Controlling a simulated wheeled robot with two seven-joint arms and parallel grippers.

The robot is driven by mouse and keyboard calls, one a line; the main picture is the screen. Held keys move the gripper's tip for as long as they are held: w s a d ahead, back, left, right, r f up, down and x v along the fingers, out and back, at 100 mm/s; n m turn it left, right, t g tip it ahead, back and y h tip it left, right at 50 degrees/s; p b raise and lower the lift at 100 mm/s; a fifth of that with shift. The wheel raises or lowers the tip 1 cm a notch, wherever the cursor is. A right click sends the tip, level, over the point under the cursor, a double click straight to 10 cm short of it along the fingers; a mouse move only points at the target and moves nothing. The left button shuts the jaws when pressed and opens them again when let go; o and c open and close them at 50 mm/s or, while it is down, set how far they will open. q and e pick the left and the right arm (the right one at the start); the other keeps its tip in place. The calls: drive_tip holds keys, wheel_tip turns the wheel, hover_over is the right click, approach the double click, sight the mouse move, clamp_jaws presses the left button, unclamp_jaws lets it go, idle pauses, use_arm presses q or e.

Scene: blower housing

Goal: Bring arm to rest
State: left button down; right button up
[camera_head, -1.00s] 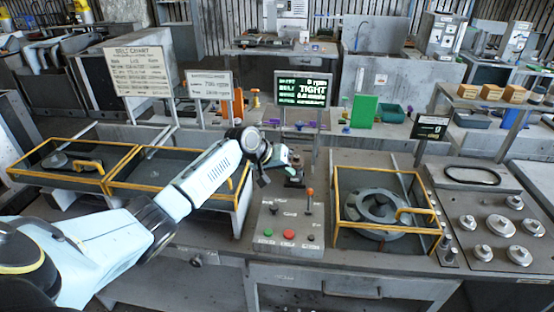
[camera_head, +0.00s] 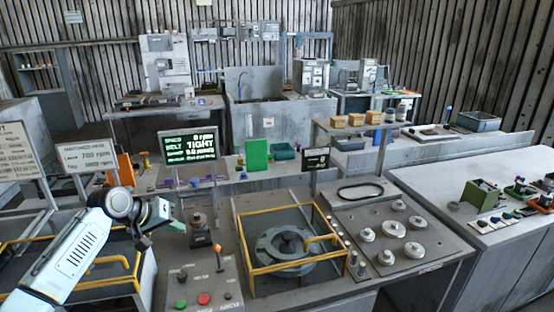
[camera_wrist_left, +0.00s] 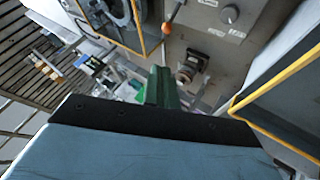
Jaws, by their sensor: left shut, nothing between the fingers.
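My left arm reaches in from the left in the head view. Its gripper (camera_head: 166,217) is shut and empty, held above the bench beside a dark knob on a square base (camera_head: 198,231). In the left wrist view the green fingers (camera_wrist_left: 162,88) are together with nothing between them. The control panel (camera_head: 225,277) with an orange-tipped lever (camera_head: 218,250), a red button (camera_head: 203,299) and a green button (camera_head: 181,304) lies below and right of the gripper. My right gripper is not in view.
A yellow-framed guard (camera_head: 250,271) surrounds a round housing (camera_head: 286,247). A screen reading TIGHT (camera_head: 190,145) stands behind the gripper. A panel with several knobs (camera_head: 434,254) and a black belt loop (camera_head: 361,191) is to the right. Another yellow-framed guard (camera_head: 95,289) is beneath my left arm.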

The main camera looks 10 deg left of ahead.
use_arm(q)
drive_tip(key=s+d+f+m+g, duration=0.3)
drive_tip(key=s+d+f+m, duration=0.1)
drive_tip(key=s+d+f, duration=1)
drive_tip(key=s+d+r+m+y, duration=0.1)
drive_tip(key=s+d+y, duration=0.1)
drive_tip(key=s, duration=0.9)
drive_tip(key=s+d+r+m+y, duration=0.1)
drive_tip(key=s, duration=1)
wheel_tip(320, 180, down, 33)
drive_tip(key=s+g+b, duration=0.2)
drive_tip(key=s+b, duration=0.1)
drive_tip(key=b, duration=0.6)
drive_tip(key=s+a+f+b, duration=0.1)
drive_tip(key=s+f+b, duration=0.2)
drive_tip(key=s+f, duration=0.5)
drive_tip(key=s+a+f+g+b, duration=0.1)
drive_tip(key=s+a+f+b, duration=0.1)
drive_tip(key=s+f, duration=0.6)
wheel_tip(320, 180, down, 6)
drive_tip(key=shift+r+y+b, duration=0.15)
drive_tip(key=shift+y+b, duration=0.25)
drive_tip(key=shift+b, duration=0.4)
